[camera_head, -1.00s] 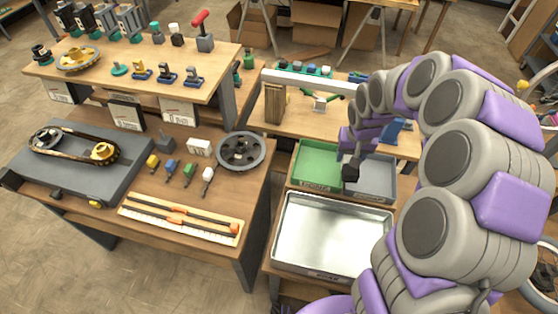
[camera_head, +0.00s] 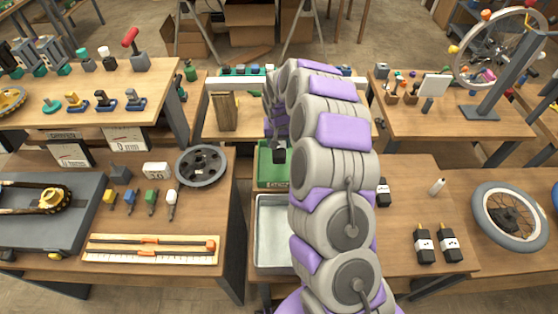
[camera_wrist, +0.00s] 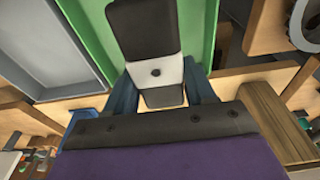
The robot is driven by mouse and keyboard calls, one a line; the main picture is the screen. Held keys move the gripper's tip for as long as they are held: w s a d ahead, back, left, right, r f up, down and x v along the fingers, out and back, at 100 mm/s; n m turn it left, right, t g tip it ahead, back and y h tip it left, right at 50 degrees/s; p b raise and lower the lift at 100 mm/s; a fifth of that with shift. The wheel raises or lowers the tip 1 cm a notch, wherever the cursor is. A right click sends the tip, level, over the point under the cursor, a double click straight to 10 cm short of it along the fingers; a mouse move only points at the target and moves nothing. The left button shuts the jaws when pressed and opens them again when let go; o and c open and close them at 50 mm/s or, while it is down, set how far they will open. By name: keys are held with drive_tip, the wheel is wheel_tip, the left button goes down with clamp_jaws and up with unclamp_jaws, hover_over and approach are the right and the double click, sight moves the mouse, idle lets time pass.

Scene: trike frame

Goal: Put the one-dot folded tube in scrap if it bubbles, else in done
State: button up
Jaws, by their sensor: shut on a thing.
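In the wrist view the tube hangs over the green tray (camera_wrist: 90,25), with the grey tray (camera_wrist: 45,70) to the left. In the head view my gripper (camera_head: 277,138) and the dark tube (camera_head: 279,155) are above the green tray (camera_head: 272,170). A metal basin (camera_head: 270,232) stands in front, partly hidden by my arm. I cannot read the tray labels.
Two similar black and white pieces (camera_head: 425,245) (camera_head: 451,243) stand on the right bench, with another (camera_head: 383,192) beside my arm. A wooden block (camera_head: 224,111) stands behind the trays.

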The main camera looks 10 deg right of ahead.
sight(280, 149)
drive_tip(key=f, duration=0.3)
drive_tip(key=f+b, duration=0.1)
drive_tip(key=shift+d+f, duration=0.2)
drive_tip(key=shift+d, duration=0.05)
drive_tip(key=f, duration=0.2)
drive_tip(key=a+f, duration=0.1)
drive_tip(key=shift+f+b, duration=0.35)
drive_tip(key=shift+b, duration=0.05)
drive_tip(key=shift+d, duration=0.4)
drive_tip(key=o, duration=1.1)
drive_tip(key=shift+c, duration=0.2)
drive_tip(key=shift+o, duration=0.9)
drive_tip(key=shift+a, duration=0.25)
drive_tip(key=shift+r, duration=0.1)
